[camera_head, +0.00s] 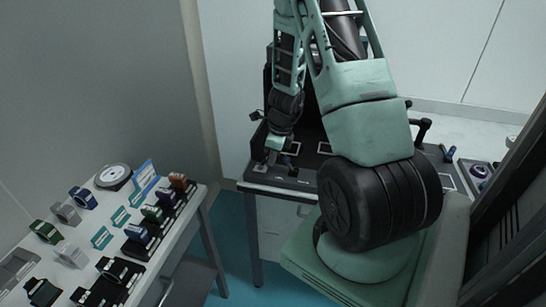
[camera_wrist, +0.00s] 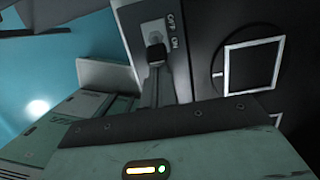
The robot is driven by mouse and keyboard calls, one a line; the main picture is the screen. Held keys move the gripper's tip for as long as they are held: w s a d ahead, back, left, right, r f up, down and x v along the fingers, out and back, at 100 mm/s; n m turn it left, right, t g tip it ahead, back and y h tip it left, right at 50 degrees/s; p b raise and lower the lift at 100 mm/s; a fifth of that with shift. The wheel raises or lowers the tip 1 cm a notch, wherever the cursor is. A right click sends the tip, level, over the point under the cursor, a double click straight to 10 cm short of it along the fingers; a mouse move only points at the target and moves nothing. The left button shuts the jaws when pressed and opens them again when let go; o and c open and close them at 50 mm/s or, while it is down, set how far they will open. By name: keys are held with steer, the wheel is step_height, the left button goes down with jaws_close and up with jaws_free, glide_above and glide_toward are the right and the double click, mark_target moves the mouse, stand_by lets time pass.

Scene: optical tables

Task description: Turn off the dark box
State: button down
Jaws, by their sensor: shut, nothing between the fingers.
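In the wrist view the dark box (camera_wrist: 207,62) fills the upper right. It carries a grey switch plate (camera_wrist: 152,28) with OFF and ON lettered beside it. My gripper (camera_wrist: 156,58) is shut and empty, its narrow dark fingertips against or just in front of this plate. The fingers cover the lower part of the plate, so the switch's position cannot be told. In the head view my gripper (camera_head: 274,158) is low at the left end of the dark-topped table (camera_head: 258,184). My arm hides much of what stands behind it there.
A white table (camera_head: 178,240) at the left holds several small optical mounts and a round dial (camera_head: 113,176). Blue floor (camera_head: 233,245) shows between the tables.

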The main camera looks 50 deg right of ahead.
steer(key=shift+w+r+p, duration=0.1)
steer(key=shift+r+p, duration=0.2)
steer(key=shift+p, duration=0.7)
steer(key=shift+g, duration=0.3)
